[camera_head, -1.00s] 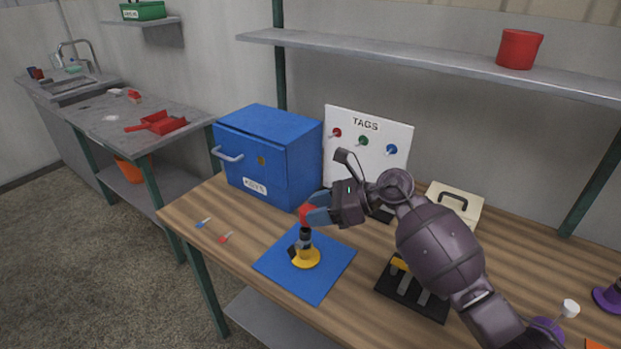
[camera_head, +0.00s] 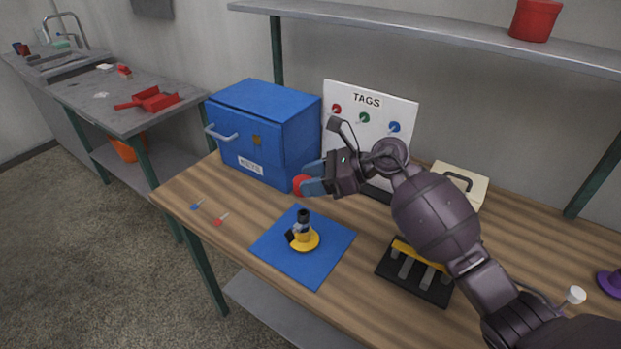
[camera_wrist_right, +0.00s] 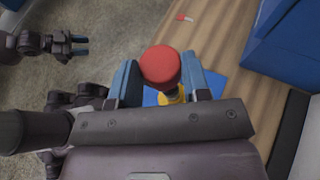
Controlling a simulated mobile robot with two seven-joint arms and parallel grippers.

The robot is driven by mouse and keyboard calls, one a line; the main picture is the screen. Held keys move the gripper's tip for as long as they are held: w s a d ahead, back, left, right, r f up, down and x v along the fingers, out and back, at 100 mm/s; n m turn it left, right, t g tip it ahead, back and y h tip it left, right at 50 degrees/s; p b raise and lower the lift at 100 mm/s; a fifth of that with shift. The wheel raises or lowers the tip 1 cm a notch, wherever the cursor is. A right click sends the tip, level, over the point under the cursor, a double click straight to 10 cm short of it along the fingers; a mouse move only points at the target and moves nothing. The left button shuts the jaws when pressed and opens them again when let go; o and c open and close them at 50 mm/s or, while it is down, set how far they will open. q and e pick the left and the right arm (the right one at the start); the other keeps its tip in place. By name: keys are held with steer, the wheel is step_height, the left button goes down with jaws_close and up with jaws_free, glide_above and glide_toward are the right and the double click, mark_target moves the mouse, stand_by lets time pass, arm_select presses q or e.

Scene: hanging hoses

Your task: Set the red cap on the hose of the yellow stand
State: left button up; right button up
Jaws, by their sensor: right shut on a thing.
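My right gripper (camera_head: 312,185) is shut on the red cap (camera_head: 300,185) and holds it in the air above the yellow stand (camera_head: 305,243). In the right wrist view the round red cap (camera_wrist_right: 160,66) sits between the blue fingers and hides most of the stand. The stand rests on a blue mat (camera_head: 330,262). Its short dark hose (camera_head: 303,216) points up, its top bare, with a clear gap below the cap in the head view. My left gripper (camera_wrist_right: 80,45) shows only in the right wrist view, far from the stand, its fingers apart and empty.
A blue cabinet (camera_head: 265,130) and a tags board (camera_head: 368,125) stand behind. A black rack with grey bars (camera_head: 415,280) is right of the mat. Small blue (camera_head: 198,205) and red (camera_head: 220,219) tags lie at the left. A cream box (camera_head: 460,187) stands behind my right arm.

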arm_select(q)
step_height(320, 180, down, 3)
steer(key=b, duration=0.3)
steer(key=shift+w+d, duration=0.1)
steer(key=shift+w, duration=0.05)
arm_select(e)
step_height(320, 180, down, 6)
steer(key=shift+r, duration=0.2)
arm_select(q)
steer(key=shift+s+f, duration=0.3)
steer(key=shift+f, duration=0.2)
stand_by(1.2)
steer(key=shift+s+f+g+b, duration=0.25)
steer(key=shift+f+g+b, duration=0.05)
steer(key=shift+f+b, duration=0.6)
arm_select(e)
steer(key=shift+f, duration=1.05)
arm_select(q)
steer(key=shift+s+f, duration=0.1)
steer(key=shift+f, duration=0.1)
arm_select(e)
steer(key=shift+f, duration=0.3)
